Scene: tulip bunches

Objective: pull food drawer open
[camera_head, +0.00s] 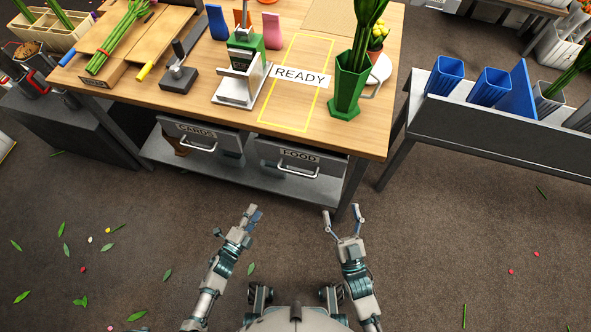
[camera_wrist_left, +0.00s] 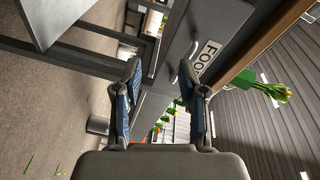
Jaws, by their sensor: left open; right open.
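The food drawer (camera_head: 270,153) is a grey drawer under the workbench, marked FOOD, with a curved metal handle (camera_head: 298,173). Its front looks flush with the bench. My left gripper (camera_head: 252,212) is open and empty, below and left of that handle in the head view, apart from it. In the left wrist view my left gripper (camera_wrist_left: 166,84) has its fingers spread, with the drawer handle (camera_wrist_left: 187,62) and the FOOD label (camera_wrist_left: 208,57) beyond them, turned sideways. My right gripper (camera_head: 341,212) is open and empty, in front of the bench's right leg.
The cards drawer (camera_head: 200,136) sits left of the food drawer, with a similar handle. A lower shelf (camera_head: 240,178) and bench legs frame the drawers. A side table (camera_head: 480,125) with blue vases stands to the right. The floor before the bench has scattered leaves.

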